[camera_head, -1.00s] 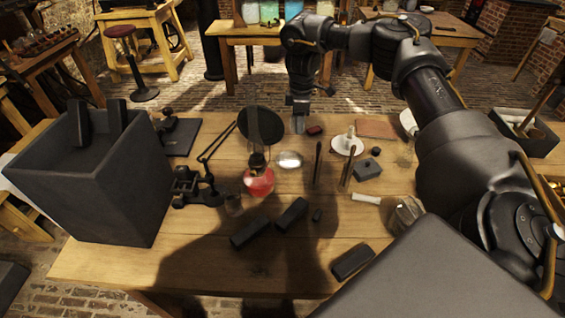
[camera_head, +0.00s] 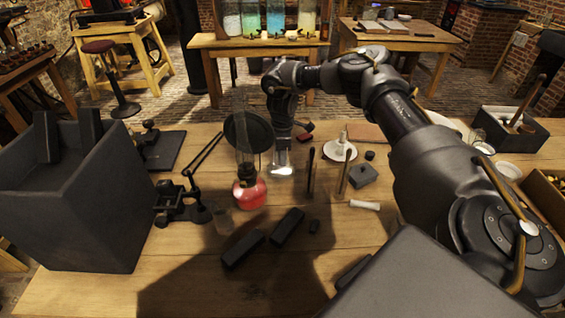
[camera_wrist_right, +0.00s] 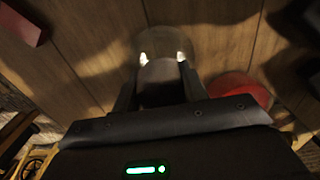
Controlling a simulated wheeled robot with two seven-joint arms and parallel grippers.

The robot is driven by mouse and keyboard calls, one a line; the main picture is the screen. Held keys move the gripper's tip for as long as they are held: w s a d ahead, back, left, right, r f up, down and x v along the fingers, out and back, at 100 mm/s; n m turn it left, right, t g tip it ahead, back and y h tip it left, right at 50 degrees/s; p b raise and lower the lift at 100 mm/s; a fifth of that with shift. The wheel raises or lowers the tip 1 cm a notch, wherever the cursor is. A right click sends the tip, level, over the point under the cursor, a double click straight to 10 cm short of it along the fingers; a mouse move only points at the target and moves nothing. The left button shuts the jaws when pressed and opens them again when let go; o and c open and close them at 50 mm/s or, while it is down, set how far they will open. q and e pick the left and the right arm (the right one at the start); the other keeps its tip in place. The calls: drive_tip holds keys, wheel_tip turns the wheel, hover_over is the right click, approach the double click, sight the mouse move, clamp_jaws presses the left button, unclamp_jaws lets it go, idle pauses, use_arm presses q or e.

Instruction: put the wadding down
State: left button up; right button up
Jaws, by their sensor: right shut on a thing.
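My right gripper (camera_head: 282,163) reaches down over the middle of the table, at a clear, bright round glass piece (camera_head: 282,172). In the right wrist view my right gripper (camera_wrist_right: 162,62) is shut on a dim greyish thing (camera_wrist_right: 160,76) between its fingers. I take this for the wadding; its shape is dark and partly hidden by the fingers. The pale round glass (camera_wrist_right: 166,36) shows just beyond the fingertips. I cannot tell whether the held thing touches it. My left gripper is not in view.
A red-based lamp (camera_head: 249,193) stands close left of the right gripper. A white dish (camera_head: 340,152), a dark red block (camera_head: 304,135) and thin upright rods (camera_head: 311,172) are to the right. Black bars (camera_head: 287,227) lie in front.

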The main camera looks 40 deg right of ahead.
drive_tip(key=shift+s+f, duration=0.1)
drive_tip(key=shift+f, duration=1.85)
drive_tip(key=shift+f, duration=0.15)
drive_tip(key=o, duration=0.6)
